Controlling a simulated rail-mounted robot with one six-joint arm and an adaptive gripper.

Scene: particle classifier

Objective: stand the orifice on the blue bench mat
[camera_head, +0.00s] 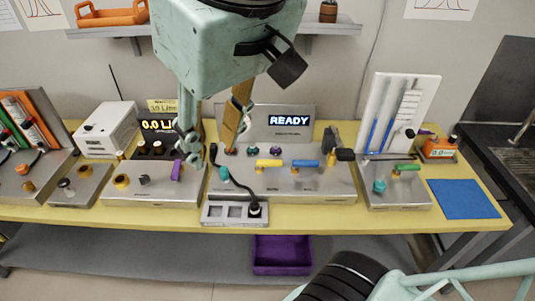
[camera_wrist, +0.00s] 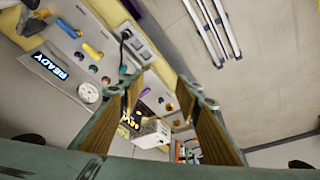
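The blue bench mat (camera_head: 463,199) lies flat and bare at the right end of the yellow bench. I cannot tell for sure which small fitting is the orifice. A brass-coloured fitting (camera_head: 122,181) stands on a metal box at the left, and a teal one (camera_head: 380,185) on the right-hand unit. My gripper (camera_head: 212,145) hangs over the bench in front of the READY panel, well left of the mat. In the wrist view its fingers (camera_wrist: 158,88) are spread apart with nothing held between them. The fingers hide part of the bench behind them.
The central READY unit (camera_head: 305,185) has yellow and blue handles. A slotted metal block (camera_head: 234,215) with a black cable sits at the front edge. A tall white panel (camera_head: 398,105) stands left of the mat. A purple bin (camera_head: 281,256) is below the bench.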

